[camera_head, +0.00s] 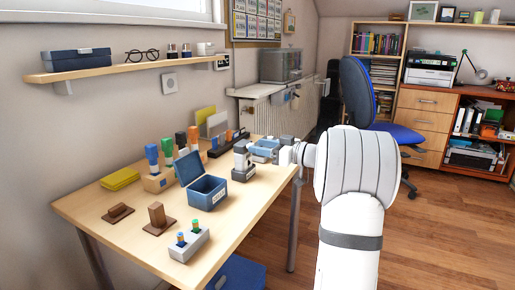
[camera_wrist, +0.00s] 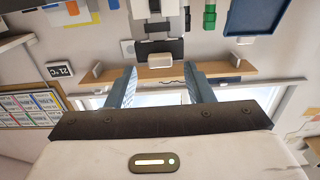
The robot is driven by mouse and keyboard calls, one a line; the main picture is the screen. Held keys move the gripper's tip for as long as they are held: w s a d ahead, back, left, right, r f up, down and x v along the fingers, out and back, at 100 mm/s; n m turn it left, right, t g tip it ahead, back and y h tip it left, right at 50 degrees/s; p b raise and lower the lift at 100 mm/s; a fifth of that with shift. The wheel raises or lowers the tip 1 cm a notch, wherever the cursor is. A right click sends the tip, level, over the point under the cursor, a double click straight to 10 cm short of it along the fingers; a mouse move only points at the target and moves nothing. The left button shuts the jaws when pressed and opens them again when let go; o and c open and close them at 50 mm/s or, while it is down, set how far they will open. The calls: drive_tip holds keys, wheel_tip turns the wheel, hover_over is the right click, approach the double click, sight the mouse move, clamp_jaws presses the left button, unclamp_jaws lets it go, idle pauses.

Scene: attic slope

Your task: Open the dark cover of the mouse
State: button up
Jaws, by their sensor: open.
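My gripper (camera_head: 264,148) is over the far right part of the table, its blue-grey fingers pointing left. In the wrist view my gripper (camera_wrist: 162,80) is open, with nothing held between the fingers. I cannot surely pick out the mouse or its dark cover. A small upright grey device (camera_head: 243,161) with a dark and white top stands just left of and nearer than the fingers. In the wrist view, which looks upside down, a white and dark object (camera_wrist: 160,60) lies ahead between the fingertips; it may be the same device.
A wall shelf (camera_head: 95,72) hangs above. The near right table top is clear.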

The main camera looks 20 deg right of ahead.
drive_tip(key=shift+x, duration=0.85)
drive_tip(key=shift+c, duration=0.5)
drive_tip(key=c, duration=0.9)
